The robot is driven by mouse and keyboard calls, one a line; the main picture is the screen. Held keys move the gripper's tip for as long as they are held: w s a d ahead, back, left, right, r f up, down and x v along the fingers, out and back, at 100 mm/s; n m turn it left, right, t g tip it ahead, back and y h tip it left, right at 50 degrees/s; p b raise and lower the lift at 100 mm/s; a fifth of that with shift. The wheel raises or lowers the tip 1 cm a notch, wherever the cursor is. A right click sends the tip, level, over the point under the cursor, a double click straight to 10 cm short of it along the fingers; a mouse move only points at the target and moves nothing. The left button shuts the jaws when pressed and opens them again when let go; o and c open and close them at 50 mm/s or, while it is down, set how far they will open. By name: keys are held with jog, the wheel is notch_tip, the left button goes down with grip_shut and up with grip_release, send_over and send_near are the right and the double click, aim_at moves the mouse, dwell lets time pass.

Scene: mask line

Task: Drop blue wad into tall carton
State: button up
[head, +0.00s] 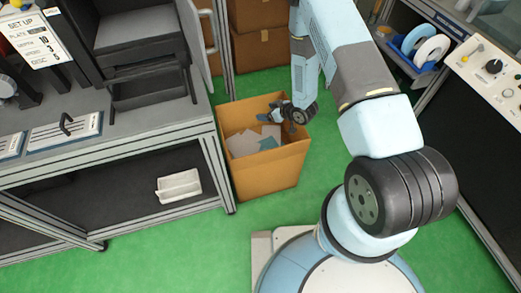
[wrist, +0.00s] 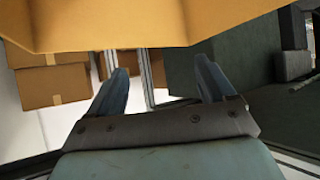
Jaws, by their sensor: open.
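The tall carton (head: 267,178) is an open brown box on the green floor in the head view. Several grey flat pieces and a teal-blue piece (head: 268,143) lie inside it. I cannot tell whether the teal-blue piece is the blue wad. My gripper (head: 277,119) is over the carton's opening, near its back rim. In the wrist view, its two blue fingers (wrist: 162,68) are apart with nothing seen between them. An orange-brown surface (wrist: 150,25), likely the carton's wall, fills the top of that view. No wad shows clearly in either view.
A metal-framed bench (head: 165,137) stands close left of the carton, with a white tray (head: 179,186) on its lower shelf. Closed brown boxes (head: 258,50) are behind. Green floor is clear in front of the carton.

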jog(key=v, duration=1.1)
jog(key=shift+s, duration=0.2)
jog(key=shift+d, duration=0.1)
